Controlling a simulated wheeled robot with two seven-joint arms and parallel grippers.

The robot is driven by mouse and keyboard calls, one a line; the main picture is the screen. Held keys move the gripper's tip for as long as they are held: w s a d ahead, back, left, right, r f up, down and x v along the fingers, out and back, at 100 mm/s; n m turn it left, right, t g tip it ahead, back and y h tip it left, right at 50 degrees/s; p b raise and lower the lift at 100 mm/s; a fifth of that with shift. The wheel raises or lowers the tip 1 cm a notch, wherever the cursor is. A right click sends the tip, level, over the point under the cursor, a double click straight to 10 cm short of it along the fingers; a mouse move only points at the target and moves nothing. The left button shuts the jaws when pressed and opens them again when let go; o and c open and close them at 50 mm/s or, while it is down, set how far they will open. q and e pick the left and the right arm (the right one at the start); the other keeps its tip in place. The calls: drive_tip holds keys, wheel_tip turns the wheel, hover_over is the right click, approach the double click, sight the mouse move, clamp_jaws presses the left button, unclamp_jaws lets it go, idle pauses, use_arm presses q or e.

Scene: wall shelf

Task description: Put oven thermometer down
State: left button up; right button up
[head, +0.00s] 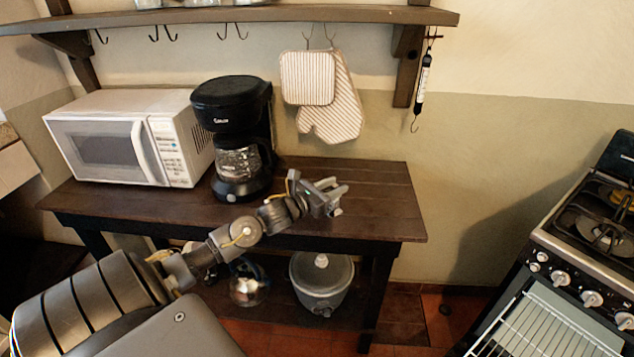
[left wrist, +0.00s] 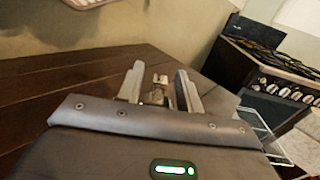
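My left gripper (head: 332,194) is above the right part of the dark wooden table, right of the coffee maker. In the left wrist view its two fingers (left wrist: 160,88) stand apart. A small metallic object (left wrist: 159,92) shows between them, perhaps the oven thermometer; its dial is not visible. I cannot tell whether the fingers touch it or whether it rests on the table. In the head view the object cannot be made out clearly. My right gripper is not in view.
The table (head: 385,180) has bare top at its right end. A black coffee maker (head: 232,105) and a white microwave (head: 130,135) stand to the left. Oven mitts (head: 330,110) hang behind. A lidded pot (head: 321,280) sits below. A stove (head: 590,240) stands at the right.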

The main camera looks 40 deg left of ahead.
use_arm(q)
drive_tip(key=s, duration=0.3)
drive_tip(key=s+a+b, duration=0.1)
drive_tip(key=s, duration=0.6)
drive_tip(key=shift+a+f+b, duration=0.1)
drive_tip(key=shift+a+b, duration=0.05)
drive_tip(key=shift+b, duration=0.15)
drive_tip(key=shift+s+a, duration=0.1)
drive_tip(key=shift+s, duration=0.5)
